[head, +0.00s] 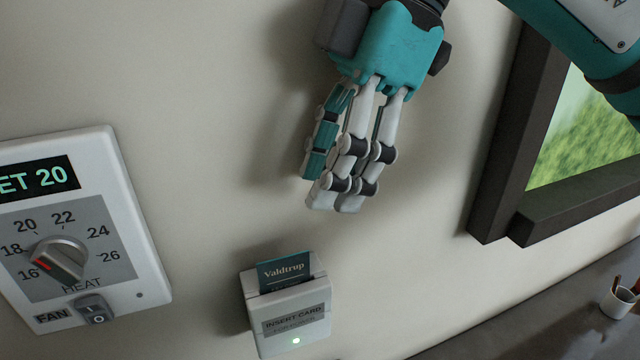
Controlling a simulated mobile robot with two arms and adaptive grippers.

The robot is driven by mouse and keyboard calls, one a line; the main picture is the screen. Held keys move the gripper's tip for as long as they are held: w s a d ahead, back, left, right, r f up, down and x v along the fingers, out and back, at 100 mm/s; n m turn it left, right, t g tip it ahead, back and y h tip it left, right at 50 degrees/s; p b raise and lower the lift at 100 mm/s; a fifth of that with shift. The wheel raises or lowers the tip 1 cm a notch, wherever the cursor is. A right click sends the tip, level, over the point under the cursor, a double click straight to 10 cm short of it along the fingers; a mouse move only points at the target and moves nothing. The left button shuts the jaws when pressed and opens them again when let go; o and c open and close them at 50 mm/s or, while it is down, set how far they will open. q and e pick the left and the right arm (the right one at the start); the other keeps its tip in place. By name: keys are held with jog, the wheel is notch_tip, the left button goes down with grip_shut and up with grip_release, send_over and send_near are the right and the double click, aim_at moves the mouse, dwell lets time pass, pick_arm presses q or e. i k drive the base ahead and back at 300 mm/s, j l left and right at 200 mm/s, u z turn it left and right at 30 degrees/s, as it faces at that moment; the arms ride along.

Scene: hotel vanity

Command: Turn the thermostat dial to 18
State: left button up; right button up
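The thermostat (145,240) is a white wall unit at the left edge, partly cut off. Its display (42,179) reads "ET 20", with the left part out of frame. Its grey dial (62,258) has a raised grip with a red mark on its left end, which appears between the 16 and 18 labels; the viewing angle makes the exact setting unclear. My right gripper (333,188) hangs fingers down in front of the wall, up and right of the thermostat and well apart from it. It holds nothing visible. Its fingers overlap, so its opening is unclear. My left gripper is out of view.
A card holder (290,330) with a dark card (284,271) is on the wall below my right gripper. A fan switch (95,310) sits below the dial. A dark-framed picture (507,130) and a cup (617,302) on a dark counter (560,325) are at right. Bare wall separates gripper and thermostat.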

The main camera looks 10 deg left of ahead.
aim_at(64, 259)
jog(key=k+l, duration=0.15)
jog(key=k, duration=0.35)
jog(key=k+l, duration=0.15)
jog(key=k, duration=0.35)
jog(key=k+l, duration=0.15)
jog(key=k, duration=0.35)
jog(key=k+l, duration=0.15)
jog(key=k, duration=0.3)
